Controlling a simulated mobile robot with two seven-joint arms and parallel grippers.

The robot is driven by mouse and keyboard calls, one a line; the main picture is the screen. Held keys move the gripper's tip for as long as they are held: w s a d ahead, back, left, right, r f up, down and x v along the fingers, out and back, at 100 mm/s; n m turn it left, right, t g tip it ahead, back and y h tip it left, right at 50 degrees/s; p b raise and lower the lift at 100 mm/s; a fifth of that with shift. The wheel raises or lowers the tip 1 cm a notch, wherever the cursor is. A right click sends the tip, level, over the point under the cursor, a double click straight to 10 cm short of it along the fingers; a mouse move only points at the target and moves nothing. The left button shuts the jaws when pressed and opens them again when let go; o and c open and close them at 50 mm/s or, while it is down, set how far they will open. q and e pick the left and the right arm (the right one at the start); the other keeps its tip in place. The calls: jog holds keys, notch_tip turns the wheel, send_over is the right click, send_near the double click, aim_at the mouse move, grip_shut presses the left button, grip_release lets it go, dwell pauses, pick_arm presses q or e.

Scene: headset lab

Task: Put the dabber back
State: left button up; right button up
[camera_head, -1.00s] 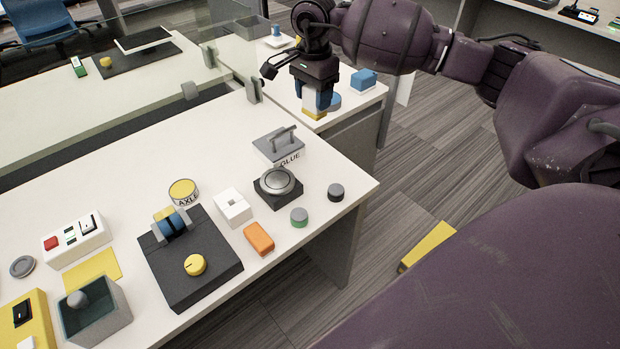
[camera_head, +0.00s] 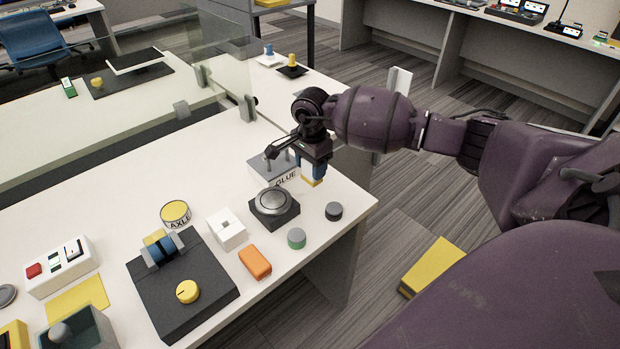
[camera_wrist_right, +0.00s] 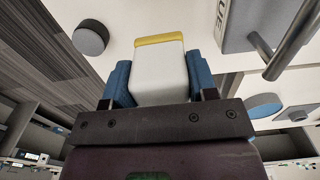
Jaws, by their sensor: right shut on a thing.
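My right gripper (camera_head: 313,171) is shut on a white block with a yellow end, which looks like the dabber (camera_head: 311,183). It hangs yellow end down, above the far right part of the table, just right of the grey box marked GLUE (camera_head: 258,167). In the right wrist view the dabber (camera_wrist_right: 158,78) sits between the blue fingers, and the GLUE box (camera_wrist_right: 240,22) with its grey rod handle is at the upper right. My arm and gripper partly hide the box in the head view. My left gripper is not in view.
A black base with a round grey plate (camera_head: 273,202) stands in front of the GLUE box. A dark knob (camera_head: 333,211), a green-sided knob (camera_head: 297,238), an orange block (camera_head: 255,262) and a white box (camera_head: 226,230) stand nearby. The table's right edge is close.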

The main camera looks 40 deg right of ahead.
notch_tip(320, 180, down, 4)
jog(key=shift+f+b, duration=0.15)
jog(key=shift+b, duration=0.15)
jog(key=shift+f, duration=0.1)
jog(key=shift+f, duration=0.15)
jog(key=o, duration=0.8)
